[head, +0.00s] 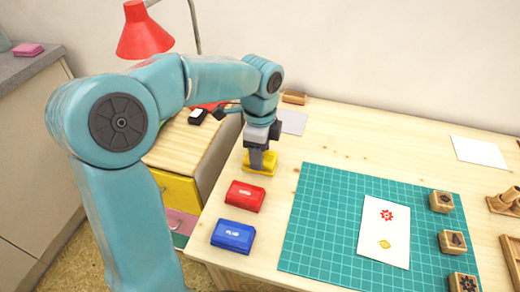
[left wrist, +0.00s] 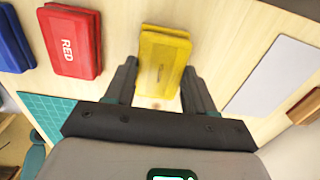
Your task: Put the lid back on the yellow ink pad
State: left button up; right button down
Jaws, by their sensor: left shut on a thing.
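The yellow ink pad (head: 259,168) is on the wooden table, behind the red pad. My left gripper (head: 257,160) points down over it, with its fingers at the yellow block. In the left wrist view the yellow lid (left wrist: 163,60) lies between the two fingertips (left wrist: 160,70), and the gripper is shut on it. Lid and pad appear stacked and roughly lined up. I cannot tell whether the lid is fully seated, as the fingers hide part of the join. My right gripper is not in view.
The closed red (head: 245,196) and blue (head: 233,236) pads stand in front of the yellow one. A green cutting mat (head: 325,215) to the right carries a printed card (head: 385,225) and wooden stamps (head: 452,241). A white sheet (head: 292,122) lies behind.

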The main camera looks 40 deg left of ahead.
pick_arm(q)
jog(key=shift+f, duration=0.35)
dwell(0.6)
dwell(0.6)
jog(key=o, duration=1.4)
jog(key=shift+r+p, duration=3.5)
jog(key=shift+c, duration=0.3)
